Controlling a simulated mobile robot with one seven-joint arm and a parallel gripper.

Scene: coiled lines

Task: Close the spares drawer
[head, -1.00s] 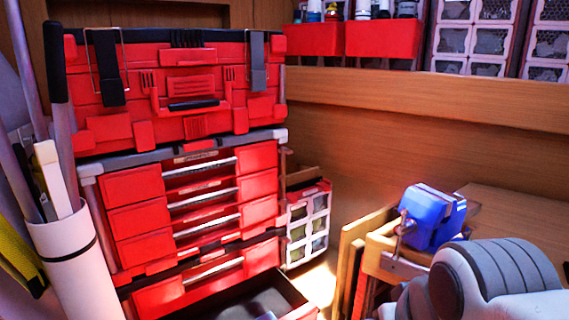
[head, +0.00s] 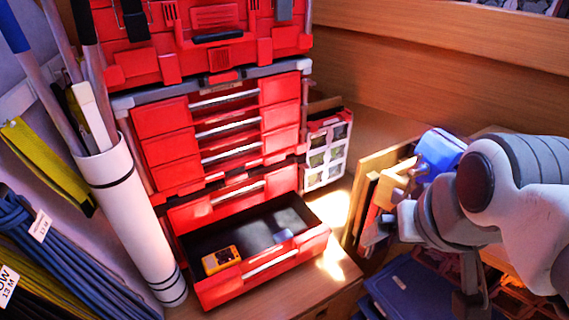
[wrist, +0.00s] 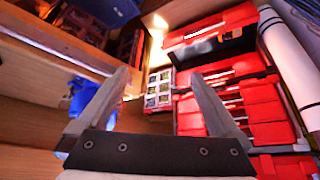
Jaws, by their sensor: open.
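The open drawer (head: 250,275) is the lowest red drawer of the tool chest, pulled well out. I take it as the spares drawer; I can read no label on it. Inside are a yellow meter-like device (head: 221,259) and a small pale item (head: 283,236). In the wrist view the drawer (wrist: 208,22) shows at the top, seen turned over. My gripper (wrist: 162,80) is open and empty, its fingers apart and clear of the chest and the drawer. In the head view my arm is at the right; the fingertips cannot be made out there.
The chest's upper drawers (head: 220,125) look shut. A small-parts case (head: 328,152) stands right of it. A white tube (head: 125,215) with long rods stands left. A blue vise (head: 438,150) and wooden boards (head: 372,190) lie near my arm. Dark blue cases (head: 405,285) lie below.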

